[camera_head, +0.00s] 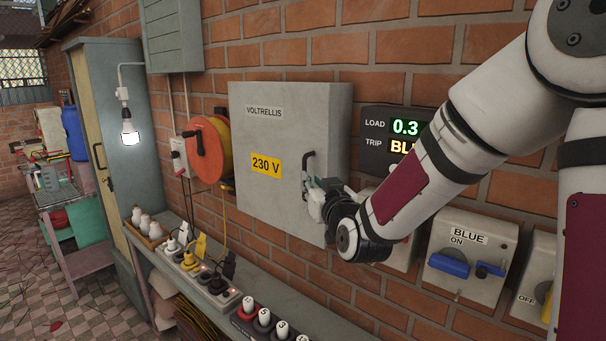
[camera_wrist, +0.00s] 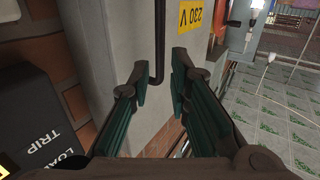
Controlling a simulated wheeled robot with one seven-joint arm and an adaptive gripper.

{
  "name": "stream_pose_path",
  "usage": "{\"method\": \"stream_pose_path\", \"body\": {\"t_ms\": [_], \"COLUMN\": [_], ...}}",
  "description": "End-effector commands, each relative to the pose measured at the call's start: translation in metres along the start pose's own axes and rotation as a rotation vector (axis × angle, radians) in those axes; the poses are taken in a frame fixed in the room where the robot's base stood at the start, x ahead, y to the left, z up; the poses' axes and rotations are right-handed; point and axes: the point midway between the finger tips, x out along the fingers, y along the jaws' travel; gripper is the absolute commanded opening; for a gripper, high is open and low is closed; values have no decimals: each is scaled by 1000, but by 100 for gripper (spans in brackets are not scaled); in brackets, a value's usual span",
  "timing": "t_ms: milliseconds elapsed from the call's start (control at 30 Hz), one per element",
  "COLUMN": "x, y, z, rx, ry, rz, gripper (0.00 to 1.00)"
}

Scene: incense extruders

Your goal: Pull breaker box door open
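The grey breaker box (camera_head: 285,125) is on the brick wall, labelled VOLTRELLIS with a yellow 230 V sticker. Its front door looks shut. A black bar handle (camera_head: 306,176) stands upright near the door's right edge. In the wrist view the handle (camera_wrist: 158,45) appears between my two green-padded fingers, its lower end near the fingertips. My gripper (camera_wrist: 160,72) is open, with gaps visible on both sides of the handle. In the head view my gripper (camera_head: 309,194) is at the handle's lower part; its contact with the handle or door is unclear.
A LOAD/TRIP display (camera_head: 395,133) and BLUE switch box (camera_head: 472,255) are to the right. An orange cable reel (camera_head: 205,150) hangs left. A narrow shelf (camera_head: 310,318) with plugs and sockets runs below. Open floor (camera_wrist: 275,125) shows in the wrist view.

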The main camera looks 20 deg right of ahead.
Motion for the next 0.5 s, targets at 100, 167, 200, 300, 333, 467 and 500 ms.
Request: {"method": "stream_pose_path", "body": {"t_ms": [100, 167, 200, 300, 333, 467, 500], "x": [25, 36, 42, 56, 59, 69, 70], "y": [0, 0, 0, 0, 0, 0, 0], "z": [1, 0, 1, 1, 1, 1, 0], "rx": [2, 2, 2, 1, 1, -1, -1], "ry": [0, 1, 0, -1, -1, -1, -1], "rz": [0, 0, 0, -1, -1, -1, -1], "gripper": [18, 18, 18, 18, 18, 18, 18]}}
